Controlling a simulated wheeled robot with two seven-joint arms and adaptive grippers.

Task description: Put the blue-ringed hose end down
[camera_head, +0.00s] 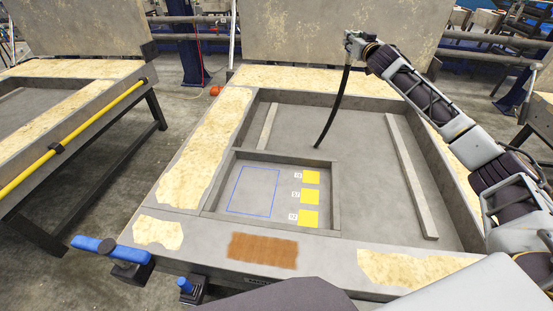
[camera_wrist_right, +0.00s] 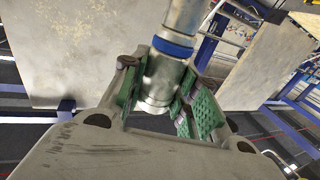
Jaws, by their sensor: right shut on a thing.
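My right gripper (camera_head: 353,40) is raised above the far part of the mould table. It is shut on the metal hose end (camera_wrist_right: 158,85), which has a blue ring (camera_wrist_right: 173,47) and sits between the green finger pads in the right wrist view. A black hose (camera_head: 333,115) hangs from the gripper in a slight curve. Its lower tip is over the grey mould floor, near the inner frame's far right corner; I cannot tell whether it touches. My left gripper is not in view.
The mould table (camera_head: 190,150) has a raised, patchy rim. An inner frame (camera_head: 337,190) encloses a blue outlined rectangle (camera_head: 252,191) and yellow numbered squares (camera_head: 309,197). A loose grey bar (camera_head: 410,175) lies to the right. A brown mat (camera_head: 263,250) is on the front rim.

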